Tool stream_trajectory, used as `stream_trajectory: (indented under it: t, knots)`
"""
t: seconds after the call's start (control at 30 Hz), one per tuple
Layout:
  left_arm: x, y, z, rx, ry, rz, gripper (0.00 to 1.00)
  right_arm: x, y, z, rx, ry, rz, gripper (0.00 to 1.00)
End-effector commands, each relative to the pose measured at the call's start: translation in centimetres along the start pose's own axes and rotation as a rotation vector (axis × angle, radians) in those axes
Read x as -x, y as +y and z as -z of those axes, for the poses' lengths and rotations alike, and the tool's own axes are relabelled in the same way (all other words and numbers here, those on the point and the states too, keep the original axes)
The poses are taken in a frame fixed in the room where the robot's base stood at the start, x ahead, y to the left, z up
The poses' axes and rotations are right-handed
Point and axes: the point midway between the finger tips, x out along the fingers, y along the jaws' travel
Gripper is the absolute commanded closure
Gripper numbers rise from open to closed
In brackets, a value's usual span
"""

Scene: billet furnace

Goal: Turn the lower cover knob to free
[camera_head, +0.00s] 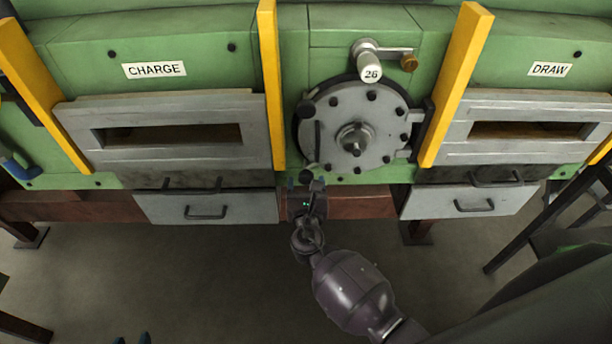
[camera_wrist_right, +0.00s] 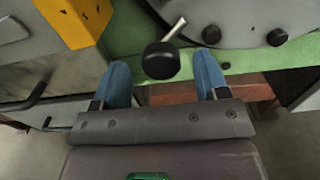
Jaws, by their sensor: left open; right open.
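The round grey cover (camera_head: 375,125) is bolted-looking, with a hub at its middle, on the green furnace front. The black lower cover knob (camera_head: 306,176) sits at its lower left edge. In the right wrist view the knob (camera_wrist_right: 161,61) is a dark round head on a pale stem slanting up to the right. My right gripper (camera_head: 305,185) is open just below the cover. Its blue fingers (camera_wrist_right: 161,75) stand either side of the knob, with gaps on both sides. My left gripper (camera_head: 132,339) shows only two separated blue tips at the bottom edge.
Another black knob (camera_head: 306,109) sits higher on the cover's left edge. Yellow posts (camera_head: 271,85) and (camera_head: 455,85) flank the cover. A grey drawer front (camera_head: 170,207) is to the left, another (camera_head: 430,203) to the right. The floor (camera_head: 190,280) in front is clear.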

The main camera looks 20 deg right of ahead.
Motion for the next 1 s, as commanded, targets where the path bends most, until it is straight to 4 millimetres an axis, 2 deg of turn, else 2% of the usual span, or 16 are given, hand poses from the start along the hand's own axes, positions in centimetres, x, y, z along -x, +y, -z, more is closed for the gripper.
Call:
stream_trajectory:
  t: [0.2, 0.6, 0.9, 1.0]
  knots:
    - [-0.1, 0.0, 0.3, -0.001, 0.006, -0.001, 0.57, -2.2, 0.0, 0.0, 0.0, 0.0, 0.0, 0.33]
    - [-0.1, 0.0, 0.2, -0.002, 0.004, 0.0, 0.57, -2.8, 0.0, 0.0, 0.0, 0.0, 0.0, 0.33]
    - [0.2, -0.1, -0.2, 0.0, -0.005, 0.001, 0.57, -2.8, 0.0, 0.0, 0.0, 0.0, 0.0, 0.79]
    - [0.2, -0.1, -0.3, 0.0, -0.005, 0.001, 0.57, -2.7, 0.0, 0.0, -0.002, 0.0, 0.0, 0.79]
